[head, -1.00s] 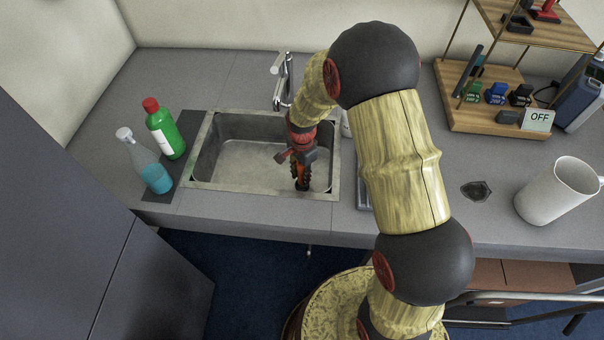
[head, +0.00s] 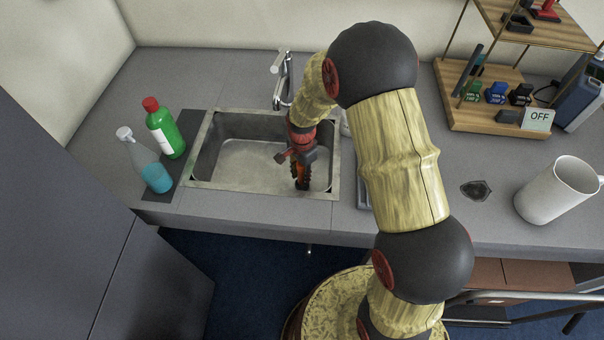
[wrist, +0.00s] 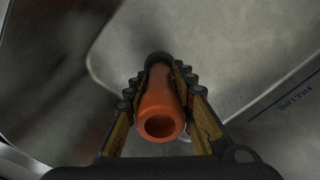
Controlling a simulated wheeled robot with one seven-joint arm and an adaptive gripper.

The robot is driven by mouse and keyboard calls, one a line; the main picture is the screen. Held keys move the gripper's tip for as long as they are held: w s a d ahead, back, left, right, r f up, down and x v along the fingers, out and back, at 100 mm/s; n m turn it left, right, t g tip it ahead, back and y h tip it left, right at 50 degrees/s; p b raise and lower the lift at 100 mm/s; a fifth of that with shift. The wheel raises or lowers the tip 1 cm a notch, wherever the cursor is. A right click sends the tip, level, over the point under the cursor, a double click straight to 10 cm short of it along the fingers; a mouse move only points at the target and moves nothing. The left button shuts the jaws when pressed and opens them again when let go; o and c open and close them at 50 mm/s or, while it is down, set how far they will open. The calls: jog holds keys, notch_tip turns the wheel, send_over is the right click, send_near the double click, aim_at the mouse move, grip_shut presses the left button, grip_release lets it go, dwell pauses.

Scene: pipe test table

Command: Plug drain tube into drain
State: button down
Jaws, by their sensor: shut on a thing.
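My gripper (head: 301,180) points down into the right part of the metal sink (head: 212,183). In the wrist view, my gripper (wrist: 160,85) is shut on an orange hollow tube (wrist: 157,118), the drain tube, with its open end facing the camera. The tube's far end is dark and lies over the sink's metal surface. The drain hole is hidden behind the tube and fingers, so I cannot tell whether the tube is in it or above it. In the head view only a bit of orange shows between the fingers.
A chrome faucet (head: 284,85) stands behind the sink. A white mug (head: 556,192) is at the right. A wooden rack (head: 495,125) stands behind the mug. The sink's left part is clear.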

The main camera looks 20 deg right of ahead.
jog(key=shift+f+b, duration=0.55)
jog(key=shift+f, duration=0.65)
jog(key=c, duration=1.7)
grip_release()
jog(key=shift+c, duration=0.2)
jog(key=shift+o, duration=1.4)
jog(key=shift+o, duration=1.4)
jog(key=shift+r, duration=0.1)
notch_tip(320, 180, up, 12)
jog(key=shift+f, duration=0.1)
